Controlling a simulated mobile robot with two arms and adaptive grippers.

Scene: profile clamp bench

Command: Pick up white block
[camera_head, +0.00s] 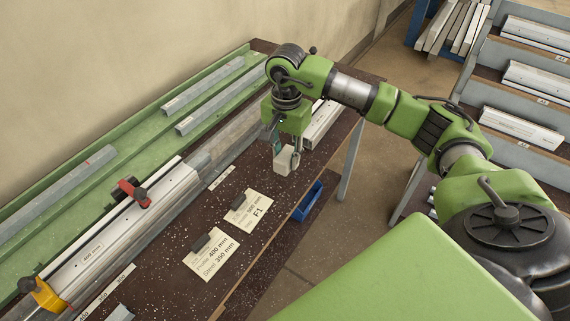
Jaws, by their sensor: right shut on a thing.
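The white block (283,163) is a small, pale, upright box near the front edge of the dark bench, right of centre. My right gripper (286,154) comes down from above and is shut on it, with a finger on each side. I cannot tell whether the underside of the block touches the bench. My left gripper is not in view.
A long clamp rail (135,228) with a red clamp (133,193) and a yellow end piece (47,297) lies at left. Cards (250,212) lie in front of the block. A blue bin (308,201) hangs by the bench edge. Shelves (520,125) hold profiles at right.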

